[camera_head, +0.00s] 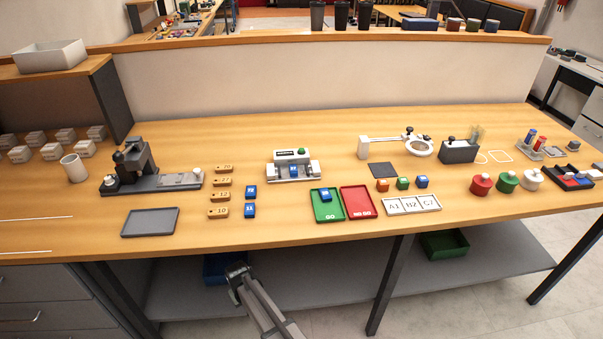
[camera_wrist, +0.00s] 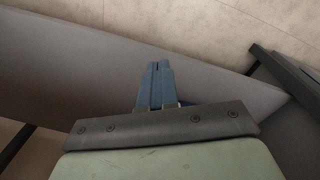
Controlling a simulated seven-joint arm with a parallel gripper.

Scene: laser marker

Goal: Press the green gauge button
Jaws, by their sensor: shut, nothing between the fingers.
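The gauge (camera_head: 291,169) is a white-grey device at the middle of the wooden bench. Its small green button (camera_head: 301,153) sits on top, right of a dark display. A blue block (camera_head: 294,171) sits in the front of the gauge, between its two side blocks. My gripper (camera_head: 236,272) is below and in front of the bench's front edge, well away from the gauge. In the wrist view my gripper's blue fingers (camera_wrist: 156,84) are together with nothing between them. The wrist view shows neither the gauge nor the button.
A green GO tray (camera_head: 326,216) and a red NO GO tray (camera_head: 373,212) lie right of the gauge. Numbered tan blocks (camera_head: 219,196) and two blue blocks lie left. The bench's front edge (camera_head: 290,241) and lower shelf (camera_head: 330,278) are near my gripper.

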